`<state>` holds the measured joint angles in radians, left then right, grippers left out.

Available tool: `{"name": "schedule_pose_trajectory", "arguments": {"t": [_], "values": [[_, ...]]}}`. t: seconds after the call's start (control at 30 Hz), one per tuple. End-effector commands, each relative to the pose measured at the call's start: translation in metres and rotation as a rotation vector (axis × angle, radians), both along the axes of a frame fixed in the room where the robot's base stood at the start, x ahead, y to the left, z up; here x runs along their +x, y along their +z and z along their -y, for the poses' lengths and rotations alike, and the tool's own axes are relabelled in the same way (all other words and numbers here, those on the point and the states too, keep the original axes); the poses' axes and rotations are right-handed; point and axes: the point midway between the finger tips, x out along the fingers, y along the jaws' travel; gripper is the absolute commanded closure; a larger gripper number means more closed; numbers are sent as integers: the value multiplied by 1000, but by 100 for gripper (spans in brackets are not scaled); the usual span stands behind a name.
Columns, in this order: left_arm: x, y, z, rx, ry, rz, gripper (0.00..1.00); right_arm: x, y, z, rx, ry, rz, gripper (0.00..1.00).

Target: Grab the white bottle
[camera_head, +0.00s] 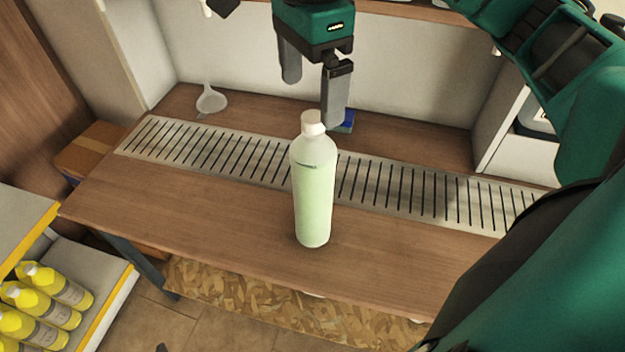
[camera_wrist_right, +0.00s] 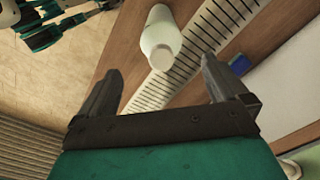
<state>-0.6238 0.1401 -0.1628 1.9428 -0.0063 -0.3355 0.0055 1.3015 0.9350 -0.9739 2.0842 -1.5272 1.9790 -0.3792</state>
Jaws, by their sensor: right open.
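The white bottle (camera_head: 314,190), with pale green contents and a white cap, stands upright on the wooden table (camera_head: 200,215), near its front edge. My right gripper (camera_head: 312,100) is open and empty, above and behind the bottle in the head view, with one finger close to the cap in the picture. In the right wrist view the bottle (camera_wrist_right: 160,40) shows from above, ahead of and between the two open fingers (camera_wrist_right: 165,85), not touching them. My left gripper is not clearly in the head view.
A slotted metal grate (camera_head: 420,197) runs along the table behind the bottle. A clear funnel (camera_head: 211,100) and a blue block (camera_head: 346,122) are at the back. Yellow bottles (camera_head: 45,305) sit on a lower shelf at left. The tabletop around the bottle is clear.

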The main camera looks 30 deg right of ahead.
Motion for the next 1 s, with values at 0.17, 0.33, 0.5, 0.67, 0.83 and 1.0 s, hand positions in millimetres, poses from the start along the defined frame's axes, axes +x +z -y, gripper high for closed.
{"name": "schedule_pose_trajectory", "arguments": {"t": [0.17, 0.33, 0.5, 0.67, 0.83, 1.0], "values": [[-4, -5, -1, 2, -1, -10, 0, -1, -36, 0, 0, 0, -5, 0], [-4, -6, -1, 3, -1, -11, 0, 0, -53, 1, 0, 0, -1, 0], [-4, -5, -1, 3, -2, -11, 0, 0, -67, 3, 0, 0, -4, 0], [-4, -3, -1, 4, -1, -10, 0, 1, -92, 7, 0, 0, -4, 0], [-2, -2, -1, 4, -2, -6, 0, 1, -107, 6, 2, 0, -1, 0], [1, 0, -1, 4, -1, 1, 0, 1, -108, 6, 2, 0, 0, 0]]}}
